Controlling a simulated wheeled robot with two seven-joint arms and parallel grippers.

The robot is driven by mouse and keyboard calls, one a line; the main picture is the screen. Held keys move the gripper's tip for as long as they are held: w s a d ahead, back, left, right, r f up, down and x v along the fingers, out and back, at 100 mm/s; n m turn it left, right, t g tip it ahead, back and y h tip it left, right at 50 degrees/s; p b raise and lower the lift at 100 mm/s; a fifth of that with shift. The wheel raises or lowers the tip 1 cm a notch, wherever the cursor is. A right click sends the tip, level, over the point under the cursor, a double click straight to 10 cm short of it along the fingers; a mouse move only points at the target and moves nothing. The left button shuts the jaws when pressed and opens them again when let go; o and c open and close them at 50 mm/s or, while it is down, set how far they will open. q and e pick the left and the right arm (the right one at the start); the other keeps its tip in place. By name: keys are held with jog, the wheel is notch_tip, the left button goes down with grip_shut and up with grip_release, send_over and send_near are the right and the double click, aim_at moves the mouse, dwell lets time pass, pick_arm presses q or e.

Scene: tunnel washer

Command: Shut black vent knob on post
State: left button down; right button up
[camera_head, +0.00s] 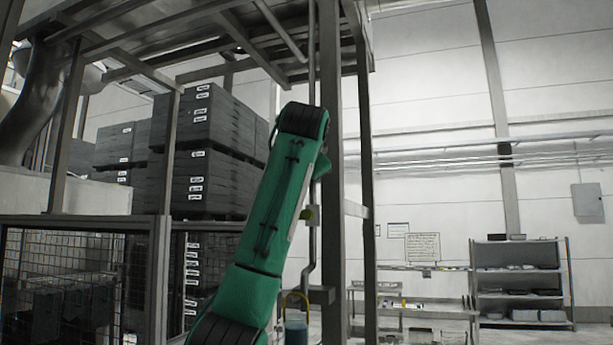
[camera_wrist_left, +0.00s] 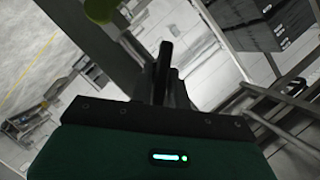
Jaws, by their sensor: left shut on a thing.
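The tall grey post (camera_head: 331,130) stands in the middle of the head view, with a thin vertical pipe beside it. My green left arm rises in front of it and hides part of the pipe and the left gripper. In the left wrist view my left gripper (camera_wrist_left: 168,75) shows as dark fingers close together, shut near the post and pipework. The black vent knob cannot be made out apart from the dark fingers. A yellow-green fitting (camera_head: 308,215) is on the pipe below the arm's upper end; a similar coloured round part (camera_wrist_left: 101,10) shows at the top of the wrist view. My right gripper is not in view.
Stacked dark crates (camera_head: 208,140) stand at the left behind a mesh fence (camera_head: 75,275). A steel frame (camera_head: 265,45) runs overhead. A shelf rack (camera_head: 520,270) stands by the far right wall.

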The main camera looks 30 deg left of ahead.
pick_arm(q)
jog(key=m+y, duration=0.1)
jog(key=m+b, duration=0.1)
jog(key=m, duration=0.1)
jog(key=shift+f+t+y+b, duration=0.2)
jog(key=shift+t+y+b, duration=0.1)
jog(key=shift+t+y, duration=0.1)
jog(key=shift+d+f+m+t+y+b, duration=0.1)
jog(key=shift+m+t+y+b, duration=0.4)
jog(key=shift+m, duration=1.1)
jog(key=c, duration=1.5)
grip_release()
jog(key=shift+d, duration=0.1)
